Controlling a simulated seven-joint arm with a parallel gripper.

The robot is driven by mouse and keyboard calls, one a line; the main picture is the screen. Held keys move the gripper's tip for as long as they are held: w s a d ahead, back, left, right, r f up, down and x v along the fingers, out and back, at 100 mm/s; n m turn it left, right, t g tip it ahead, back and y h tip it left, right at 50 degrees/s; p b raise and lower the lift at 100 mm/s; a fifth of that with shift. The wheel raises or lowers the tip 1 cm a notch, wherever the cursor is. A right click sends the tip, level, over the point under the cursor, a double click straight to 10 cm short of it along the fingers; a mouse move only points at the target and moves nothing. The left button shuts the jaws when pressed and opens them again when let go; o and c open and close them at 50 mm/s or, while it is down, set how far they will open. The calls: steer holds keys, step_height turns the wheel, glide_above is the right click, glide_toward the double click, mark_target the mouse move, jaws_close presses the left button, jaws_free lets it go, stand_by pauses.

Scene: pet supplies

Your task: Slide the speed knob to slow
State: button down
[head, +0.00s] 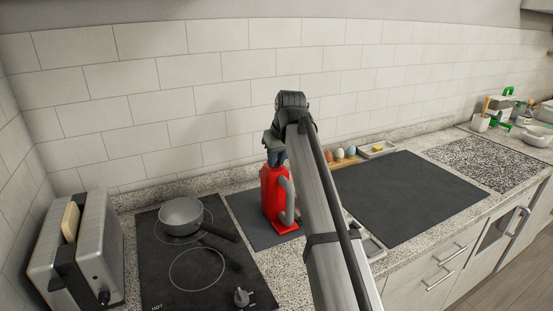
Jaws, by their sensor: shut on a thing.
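A red appliance (271,192) with a grey curved part on its right side stands upright on a dark grey mat (248,222), left of my arm. My gripper (274,158) points down at the top of the appliance and is shut at its upper part. The speed knob itself cannot be made out; the gripper and arm cover that area. My arm also hides part of the appliance's right side.
A grey pan (181,215) sits on the black hob (165,275), its handle reaching toward the appliance. A toaster (75,255) stands far left. Eggs (339,154) sit at the back. A dark board (410,195) on the right is clear.

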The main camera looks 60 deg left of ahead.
steer(key=shift+d, duration=0.65)
steer(key=c, duration=1)
jaws_free()
steer(key=shift+o, duration=0.2)
steer(key=v, duration=1.3)
steer(key=shift+d+r, duration=0.15)
steer(key=shift+r, duration=0.2)
steer(key=shift+w+f, duration=0.1)
